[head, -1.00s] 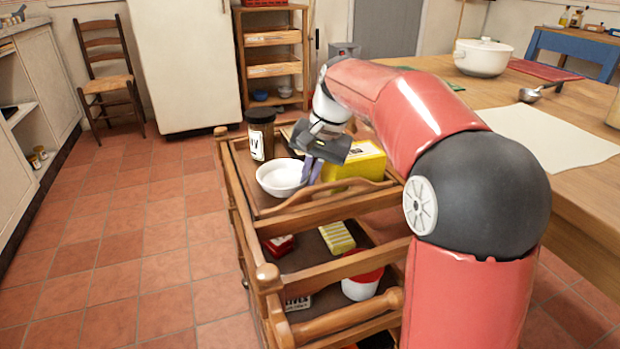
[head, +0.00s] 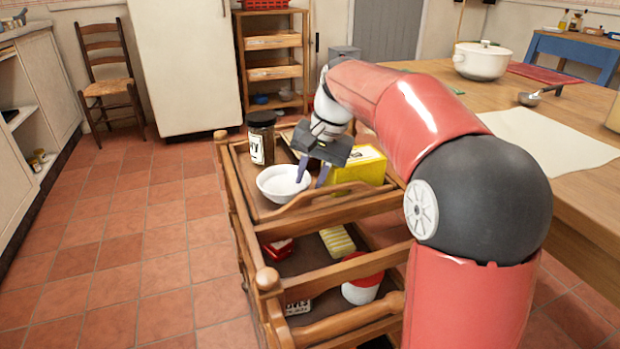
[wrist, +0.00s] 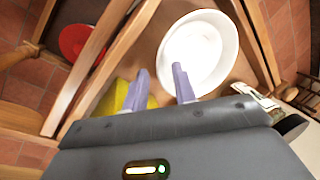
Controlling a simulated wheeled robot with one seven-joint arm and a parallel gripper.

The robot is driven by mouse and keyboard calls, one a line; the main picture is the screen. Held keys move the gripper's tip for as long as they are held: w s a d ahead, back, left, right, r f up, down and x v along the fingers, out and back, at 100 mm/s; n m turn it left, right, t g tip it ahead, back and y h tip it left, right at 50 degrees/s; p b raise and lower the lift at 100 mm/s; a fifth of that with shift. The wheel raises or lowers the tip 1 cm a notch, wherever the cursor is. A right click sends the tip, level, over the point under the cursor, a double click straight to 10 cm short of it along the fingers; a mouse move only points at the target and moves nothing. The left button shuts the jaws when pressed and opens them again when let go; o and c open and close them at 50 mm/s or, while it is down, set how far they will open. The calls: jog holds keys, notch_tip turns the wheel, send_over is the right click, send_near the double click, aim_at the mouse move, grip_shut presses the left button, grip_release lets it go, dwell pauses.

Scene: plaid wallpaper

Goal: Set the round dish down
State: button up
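The round dish is a white bowl (head: 280,186). It sits upright on the top shelf of the wooden trolley (head: 240,165), near its front left. In the wrist view the bowl (wrist: 208,45) is at the upper middle, with a bright, empty-looking inside. My gripper (head: 313,175) is at the bowl's right side with its fingers spread apart. In the wrist view my gripper (wrist: 160,85) shows one finger over the bowl's near rim and the other outside it. Whether a finger still touches the rim cannot be told.
A dark-lidded jar (head: 262,140) stands behind the bowl, and a yellow box (head: 358,168) stands to the right beside my gripper. The trolley's raised front rail (head: 320,200) runs close to the bowl. A lower shelf holds a red-and-white container (head: 361,290) and small packets.

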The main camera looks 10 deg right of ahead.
jog(key=p+v, duration=0.2)
jog(key=v, duration=0.9)
jog(key=shift+s, duration=0.1)
